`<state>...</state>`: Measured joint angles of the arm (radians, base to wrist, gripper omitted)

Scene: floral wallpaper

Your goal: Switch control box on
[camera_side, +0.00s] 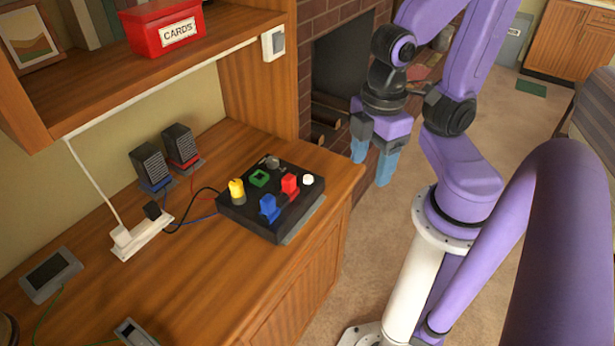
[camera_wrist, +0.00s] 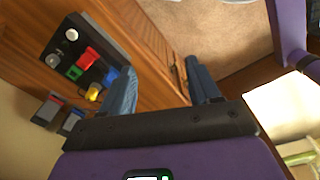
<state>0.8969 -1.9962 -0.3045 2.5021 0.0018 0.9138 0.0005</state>
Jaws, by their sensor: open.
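The control box (camera_side: 296,208) is a black panel on the wooden desk, near its right end. On it are a yellow knob (camera_side: 236,188), a green square part (camera_side: 259,178), a grey knob (camera_side: 272,162), a red switch (camera_side: 290,184), a blue switch (camera_side: 268,205) and a white button (camera_side: 308,179). My gripper (camera_side: 373,158) hangs in the air right of the box, past the desk edge, with blue fingers apart and empty. In the wrist view the box (camera_wrist: 95,37) is at upper left, clear of my gripper (camera_wrist: 158,68). I cannot tell the switches' on or off positions.
A white power strip (camera_side: 142,236) with plugs and cables lies left of the box. Two small dark units (camera_side: 149,166) stand behind it. A shelf (camera_side: 140,75) with a red card box (camera_side: 165,27) overhangs the desk. A brick fireplace (camera_side: 320,25) is behind.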

